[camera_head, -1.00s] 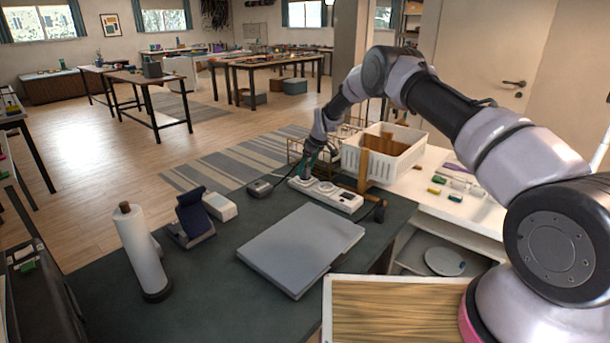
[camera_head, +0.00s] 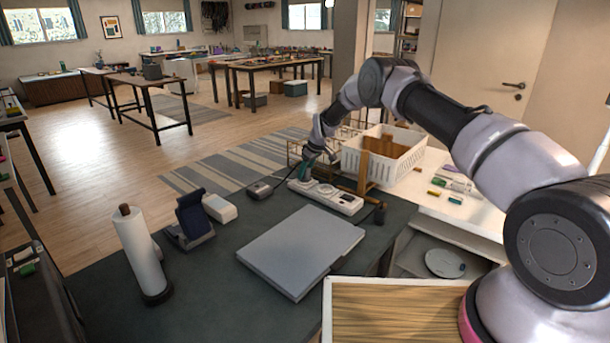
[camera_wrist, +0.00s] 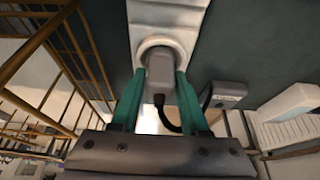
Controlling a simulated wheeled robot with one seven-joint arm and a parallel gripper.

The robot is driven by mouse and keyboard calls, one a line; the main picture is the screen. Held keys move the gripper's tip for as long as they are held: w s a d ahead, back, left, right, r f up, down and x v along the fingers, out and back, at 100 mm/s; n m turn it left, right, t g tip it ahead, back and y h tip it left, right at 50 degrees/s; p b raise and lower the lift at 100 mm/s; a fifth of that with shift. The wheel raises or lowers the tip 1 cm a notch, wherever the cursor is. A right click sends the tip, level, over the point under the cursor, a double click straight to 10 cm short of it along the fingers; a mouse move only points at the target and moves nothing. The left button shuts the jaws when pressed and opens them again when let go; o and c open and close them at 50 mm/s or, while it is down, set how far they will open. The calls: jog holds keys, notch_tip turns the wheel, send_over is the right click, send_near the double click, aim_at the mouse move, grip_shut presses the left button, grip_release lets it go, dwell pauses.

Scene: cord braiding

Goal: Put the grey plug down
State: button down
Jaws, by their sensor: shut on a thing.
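The grey plug (camera_wrist: 160,82) is between the teal fingers of my gripper (camera_wrist: 160,72) in the wrist view, with a black cord curving from it. My gripper is shut on it. The plug's far end meets a round socket in the white power strip (camera_wrist: 165,18); I cannot tell how deep it sits. In the head view my gripper (camera_head: 304,170) is low at the strip's left end, and the strip (camera_head: 340,201) lies on the dark table. The plug is too small to make out there.
A grey adapter box (camera_head: 260,190) lies left of the strip. A wooden stand (camera_head: 364,178) and white basket (camera_head: 385,152) are close behind and right. A closed grey laptop (camera_head: 300,250), phone stand (camera_head: 192,218) and paper roll (camera_head: 142,255) stand nearer. Bare table lies between roll and laptop.

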jog(key=r, duration=0.8)
jog(key=shift+s+a+r, duration=0.25)
jog(key=shift+s+r, duration=0.05)
jog(key=shift+r, duration=0.05)
jog(key=s+a+f, duration=0.1)
jog(key=s+f, duration=0.1)
jog(key=s+a+f, duration=0.1)
jog(key=s+f, duration=0.2)
jog(key=s+a+f, duration=0.1)
jog(key=s+f, duration=0.2)
jog(key=shift+f, duration=2.2)
jog(key=shift+c, duration=2)
grip_release()
jog(key=shift+f, duration=0.15)
